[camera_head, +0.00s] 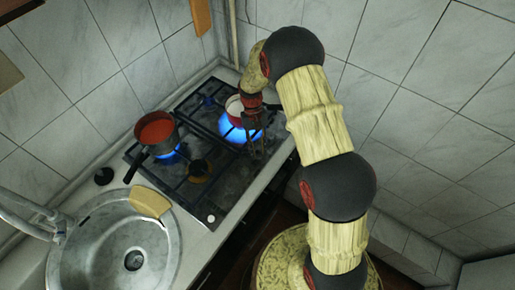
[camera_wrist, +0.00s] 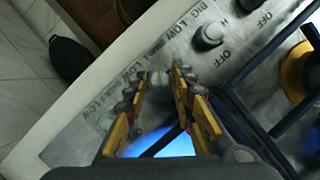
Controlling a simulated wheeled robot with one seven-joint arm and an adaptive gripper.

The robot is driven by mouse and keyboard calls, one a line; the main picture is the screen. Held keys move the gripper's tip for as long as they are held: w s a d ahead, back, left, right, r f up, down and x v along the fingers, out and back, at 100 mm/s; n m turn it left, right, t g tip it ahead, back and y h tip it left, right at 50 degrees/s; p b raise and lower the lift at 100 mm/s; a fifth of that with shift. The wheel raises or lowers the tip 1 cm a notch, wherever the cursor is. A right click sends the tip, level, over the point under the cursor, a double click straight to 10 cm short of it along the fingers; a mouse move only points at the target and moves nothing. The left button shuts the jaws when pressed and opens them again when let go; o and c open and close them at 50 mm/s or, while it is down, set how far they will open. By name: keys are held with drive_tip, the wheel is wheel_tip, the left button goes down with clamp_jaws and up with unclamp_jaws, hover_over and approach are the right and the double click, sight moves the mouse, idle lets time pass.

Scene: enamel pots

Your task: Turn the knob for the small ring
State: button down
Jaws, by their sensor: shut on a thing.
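My gripper (camera_head: 256,150) reaches down over the right front side of the hob (camera_head: 228,197). The fingers partly hide this knob. Another knob (camera_wrist: 207,38) stands apart from my fingers, beside printed OFF and LOW marks. I cannot tell which ring the held knob serves. A blue flame (camera_wrist: 165,145) shows between my fingers in the wrist view.
A red and white pot (camera_head: 234,106) stands behind my gripper by a larger flame (camera_head: 228,128). The sink (camera_head: 85,255) holds a tan board (camera_head: 150,202) on its rim.

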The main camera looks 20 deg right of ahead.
drive_tip(key=m, duration=0.2)
drive_tip(key=m+y+p, duration=0.1)
drive_tip(key=m, duration=0.1)
drive_tip(key=shift+d+m+t+y, duration=0.15)
drive_tip(key=shift+m+t+y, duration=0.15)
drive_tip(key=m, duration=0.2)
drive_tip(key=m+t+y+p, duration=0.1)
drive_tip(key=m, duration=0.2)
drive_tip(key=shift+s+d+r+y, duration=0.1)
drive_tip(key=shift+s+y, duration=0.05)
drive_tip(key=shift+y, duration=0.15)
drive_tip(key=m+t, duration=0.1)
drive_tip(key=m, duration=0.1)
drive_tip(key=m+t, duration=0.1)
drive_tip(key=m, duration=0.2)
drive_tip(key=shift+s+y+p, duration=0.1)
drive_tip(key=shift+y+p, duration=0.2)
drive_tip(key=shift+p, duration=0.1)
drive_tip(key=m+t, duration=0.1)
drive_tip(key=m, duration=0.3)
drive_tip(key=shift+s+t, duration=0.1)
drive_tip(key=shift+t, duration=0.2)
drive_tip(key=shift+m, duration=0.3)
drive_tip(key=c, duration=1.5)
unclamp_jaws()
